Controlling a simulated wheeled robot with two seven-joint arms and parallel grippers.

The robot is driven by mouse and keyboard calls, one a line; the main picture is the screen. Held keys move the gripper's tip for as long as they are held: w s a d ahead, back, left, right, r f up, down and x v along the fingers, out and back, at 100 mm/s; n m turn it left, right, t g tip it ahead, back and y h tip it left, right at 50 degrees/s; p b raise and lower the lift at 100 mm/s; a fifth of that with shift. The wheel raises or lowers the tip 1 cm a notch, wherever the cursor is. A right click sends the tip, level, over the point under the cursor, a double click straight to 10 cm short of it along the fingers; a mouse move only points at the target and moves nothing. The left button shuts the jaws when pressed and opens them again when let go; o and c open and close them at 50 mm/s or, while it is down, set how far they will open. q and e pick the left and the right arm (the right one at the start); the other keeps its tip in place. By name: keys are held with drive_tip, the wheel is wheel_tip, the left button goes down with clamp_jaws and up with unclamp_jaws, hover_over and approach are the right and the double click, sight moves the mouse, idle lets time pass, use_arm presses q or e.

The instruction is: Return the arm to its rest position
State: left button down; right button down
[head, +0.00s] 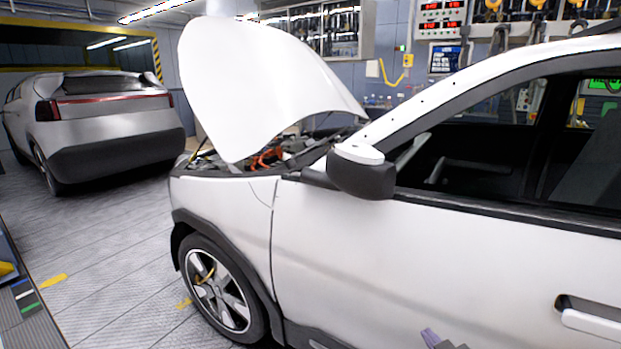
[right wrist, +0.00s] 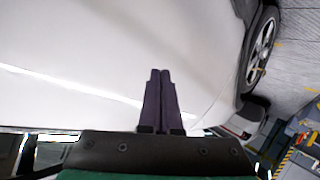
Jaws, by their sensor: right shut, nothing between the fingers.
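My right gripper (head: 431,338) shows only as its fingertips at the bottom edge of the head view, in front of the white car's door. In the right wrist view its two dark fingers (right wrist: 160,80) are together, with nothing between them. The side of the white car (right wrist: 90,45) fills much of the right wrist view behind the fingers. In the head view the white car (head: 400,260) stands with its hood (head: 255,85) raised, and orange parts show in the engine bay (head: 270,158). My left gripper is not in view.
A side mirror (head: 362,172) sticks out from the white car. A second, grey car (head: 110,115) stands at the back left. The floor (head: 110,230) between the cars is clear. A bench or cart edge (head: 22,295) shows at the lower left.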

drive_tip(key=s+a+f+m+g, duration=0.1)
drive_tip(key=s+f+g, duration=0.4)
drive_tip(key=s, duration=0.5)
drive_tip(key=s+a+f+m+g, duration=0.2)
drive_tip(key=s+f+g, duration=0.3)
drive_tip(key=s, duration=0.5)
wheel_tip(320, 180, down, 24)
drive_tip(key=s+f, duration=0.1)
drive_tip(key=s, duration=0.2)
drive_tip(key=s+d+f+g, duration=0.1)
drive_tip(key=s+f, duration=0.5)
drive_tip(key=s, duration=0.2)
drive_tip(key=s+d+f+g, duration=0.1)
drive_tip(key=s+d+f, duration=0.1)
drive_tip(key=s+f, duration=0.5)
drive_tip(key=shift+s+d+f+n, duration=0.25)
drive_tip(key=shift+s+n, duration=0.15)
drive_tip(key=shift+s, duration=0.15)
